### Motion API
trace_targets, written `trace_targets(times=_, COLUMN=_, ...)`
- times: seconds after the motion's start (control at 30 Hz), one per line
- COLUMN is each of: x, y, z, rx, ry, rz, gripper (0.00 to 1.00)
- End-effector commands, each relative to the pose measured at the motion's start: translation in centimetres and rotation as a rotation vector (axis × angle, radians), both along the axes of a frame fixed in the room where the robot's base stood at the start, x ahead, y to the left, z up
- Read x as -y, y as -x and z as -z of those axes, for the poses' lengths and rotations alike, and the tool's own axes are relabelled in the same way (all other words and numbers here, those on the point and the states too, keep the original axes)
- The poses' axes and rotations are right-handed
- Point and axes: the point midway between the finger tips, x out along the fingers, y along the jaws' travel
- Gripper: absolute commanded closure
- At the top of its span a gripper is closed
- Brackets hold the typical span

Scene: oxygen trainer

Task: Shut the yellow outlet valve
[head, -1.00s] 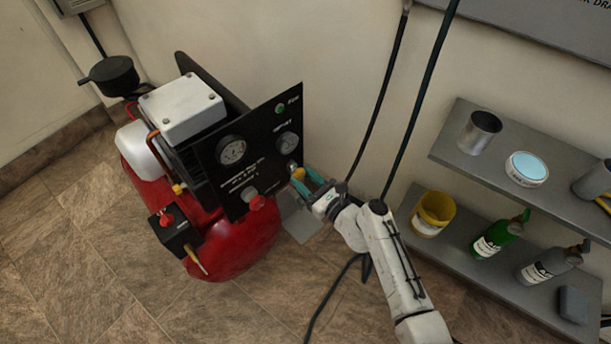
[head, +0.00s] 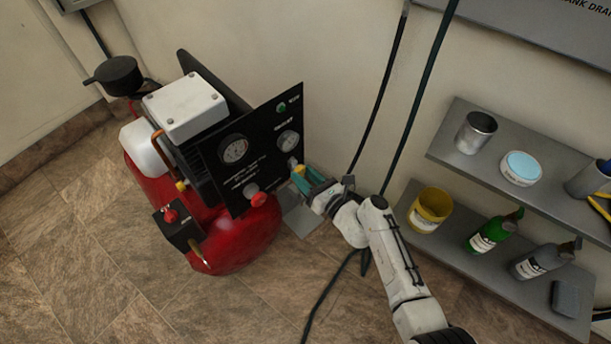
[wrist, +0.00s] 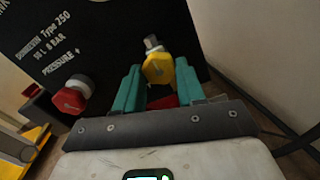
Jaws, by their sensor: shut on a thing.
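The yellow outlet valve (wrist: 158,69) sticks out from the black panel on a metal stem in the wrist view. In the head view the valve (head: 298,170) shows small at the panel's right side, partly covered by my fingers. My gripper (head: 305,174) has teal fingers and reaches in from the right. In the wrist view, my gripper (wrist: 158,78) has one finger on each side of the yellow knob and is shut on it. The knob's rear side and stem base are partly hidden.
A red knob (head: 259,199) sits left of the valve, on the black panel (head: 222,177) of the red compressor (head: 240,240). Gauges are above. Shelves (head: 480,262) with a yellow cup and bottles stand to the right. Dark hoses hang behind my arm.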

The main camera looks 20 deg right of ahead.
Motion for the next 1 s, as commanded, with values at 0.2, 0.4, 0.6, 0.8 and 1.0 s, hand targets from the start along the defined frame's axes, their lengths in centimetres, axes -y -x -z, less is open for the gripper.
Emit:
trace_targets(times=0.2, x=0.1, y=0.1, z=0.2, rx=-0.005, ry=0.000, rz=0.002, gripper=0.56)
trace_targets(times=0.4, x=0.0, y=0.1, z=0.1, rx=-0.003, ry=0.000, rz=0.001, gripper=0.37)
trace_targets(times=0.6, x=0.0, y=0.0, z=0.1, rx=-0.001, ry=0.000, rz=0.001, gripper=0.35)
trace_targets(times=0.8, x=0.4, y=1.1, z=0.1, rx=-0.003, ry=0.000, rz=0.001, gripper=0.35)
trace_targets(times=1.0, x=1.4, y=4.5, z=0.0, rx=-0.004, ry=0.000, rz=0.001, gripper=0.35)
